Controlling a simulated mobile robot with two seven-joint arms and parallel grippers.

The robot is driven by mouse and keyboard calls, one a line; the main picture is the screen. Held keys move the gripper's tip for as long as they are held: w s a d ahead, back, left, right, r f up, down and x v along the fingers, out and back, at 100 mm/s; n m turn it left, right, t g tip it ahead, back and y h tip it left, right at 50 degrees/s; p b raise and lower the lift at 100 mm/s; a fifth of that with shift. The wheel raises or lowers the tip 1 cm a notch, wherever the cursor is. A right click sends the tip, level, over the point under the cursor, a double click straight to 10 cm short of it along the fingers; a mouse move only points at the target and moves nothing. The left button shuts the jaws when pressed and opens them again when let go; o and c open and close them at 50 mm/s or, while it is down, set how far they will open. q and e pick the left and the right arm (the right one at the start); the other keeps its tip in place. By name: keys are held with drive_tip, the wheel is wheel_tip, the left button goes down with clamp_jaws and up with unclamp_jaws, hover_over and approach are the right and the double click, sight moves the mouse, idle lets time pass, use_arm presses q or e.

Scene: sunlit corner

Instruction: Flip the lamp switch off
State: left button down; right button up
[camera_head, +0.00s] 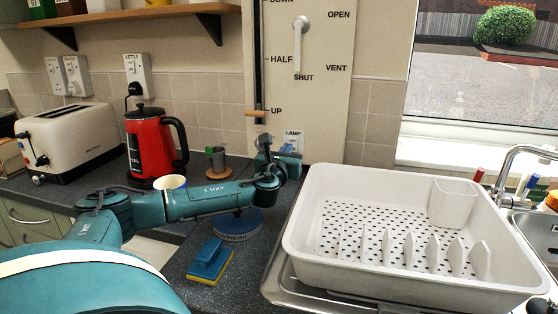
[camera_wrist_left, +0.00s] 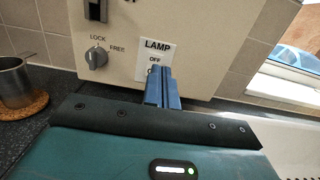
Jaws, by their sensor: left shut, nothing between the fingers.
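The lamp switch's white label plate (camera_wrist_left: 157,48), marked LAMP and OFF, is on the cream panel (camera_wrist_left: 210,30) in the left wrist view. In the head view the lamp plate (camera_head: 293,136) shows just above my left gripper. My left gripper (camera_wrist_left: 162,75) is shut and empty, its blue fingers pointing at the lower part of the plate. The fingers cover the switch itself, so I cannot tell its position or whether they touch it. In the head view my left gripper (camera_head: 287,150) is at the panel's foot. My right gripper is not in view.
A lock knob (camera_wrist_left: 97,58) is left of the lamp plate. A white dish rack (camera_head: 325,235) stands close on the right. A red kettle (camera_head: 148,150), toaster (camera_head: 75,140) and metal cup on a cork coaster (camera_head: 217,160) stand left. A blue sponge (camera_head: 209,260) lies in front.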

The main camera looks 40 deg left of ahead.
use_arm(q)
drive_tip(key=v, duration=0.7)
drive_tip(key=shift+r, duration=0.55)
drive_tip(key=shift+s, duration=0.1)
